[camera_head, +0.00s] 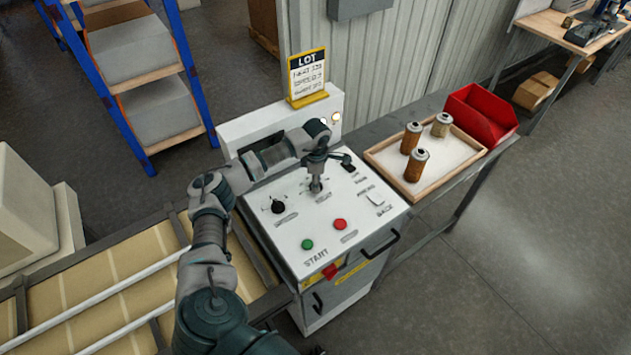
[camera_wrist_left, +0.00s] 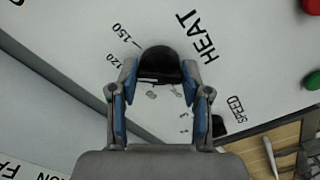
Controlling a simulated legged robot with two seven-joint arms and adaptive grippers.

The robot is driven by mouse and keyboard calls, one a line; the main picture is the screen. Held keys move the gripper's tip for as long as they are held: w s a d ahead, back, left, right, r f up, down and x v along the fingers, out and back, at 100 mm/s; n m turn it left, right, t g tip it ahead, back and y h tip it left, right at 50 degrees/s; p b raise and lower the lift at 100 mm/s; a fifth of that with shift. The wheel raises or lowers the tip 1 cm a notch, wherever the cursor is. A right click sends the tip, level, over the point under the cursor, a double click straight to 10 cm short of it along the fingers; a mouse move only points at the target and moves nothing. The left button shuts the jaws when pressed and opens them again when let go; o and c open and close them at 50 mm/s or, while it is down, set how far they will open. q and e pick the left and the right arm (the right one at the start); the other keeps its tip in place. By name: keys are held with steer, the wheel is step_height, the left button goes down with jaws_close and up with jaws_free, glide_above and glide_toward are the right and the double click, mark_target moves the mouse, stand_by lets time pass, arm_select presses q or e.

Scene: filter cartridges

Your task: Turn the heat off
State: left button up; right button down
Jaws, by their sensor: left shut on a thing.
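The heat knob (camera_wrist_left: 160,62) is black and sits on the white control panel (camera_head: 290,235), beside the printed word HEAT in the left wrist view. The marks 120 and 150 show at its upper left there. My left gripper (camera_wrist_left: 160,80) is shut on this knob, one blue-padded finger on each side. In the head view my left gripper (camera_head: 316,187) points down at the panel's middle and hides most of the knob. I cannot tell which mark the knob points to. My right gripper is in neither view.
A speed knob (camera_head: 278,207) is to the left and another black knob (camera_head: 348,167) to the right. A green button (camera_head: 307,244) and a red button (camera_head: 340,224) are in front. A tray (camera_head: 422,196) with 3 cartridges and a red bin (camera_head: 480,115) stand at right.

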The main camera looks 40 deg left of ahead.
arm_select(q)
steer(key=shift+w+r+n, duration=0.2)
steer(key=shift+n, duration=0.2)
steer(key=n+p, duration=0.1)
steer(key=n, duration=0.3)
steer(key=shift+r+n+p, duration=0.15)
steer(key=shift+n+p, duration=0.15)
steer(key=shift+n, duration=0.1)
steer(key=n+p, duration=0.2)
steer(key=n, duration=0.4)
steer(key=shift+w+a, duration=0.1)
steer(key=shift+w, duration=0.05)
steer(key=n+p, duration=0.2)
steer(key=n, duration=0.4)
steer(key=shift+a+n, duration=0.15)
steer(key=shift+n, duration=0.15)
steer(key=n+p, duration=0.1)
steer(key=n, duration=0.3)
steer(key=shift+p, duration=0.4)
steer(key=shift+a+n, duration=0.1)
steer(key=shift+n, duration=0.6)
